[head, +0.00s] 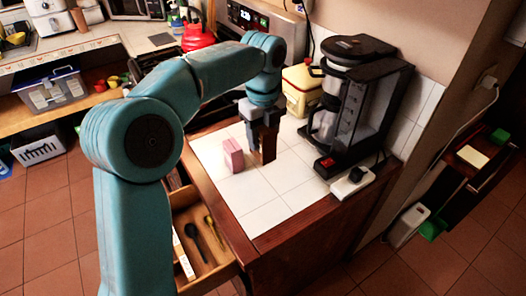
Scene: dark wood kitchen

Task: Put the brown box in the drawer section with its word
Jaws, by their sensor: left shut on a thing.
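The brown box (269,144) is a narrow upright block over the white tiled counter (285,204). My left gripper (262,122) comes down from above and is shut on its upper part. I cannot tell whether the box's lower end touches the tiles. The open drawer (215,272) is below the counter's left edge, left of and nearer than the gripper. It has wooden sections holding a dark spoon (190,231) and a yellowish utensil (210,226). My left arm hides part of the drawer. My right gripper is out of view.
A pink block (232,156) stands on the tiles just left of the brown box. A black coffee maker (359,100) stands to the right, with a yellow container (301,90) behind. The front tiles are clear. The counter's wooden edge (215,202) borders the drawer.

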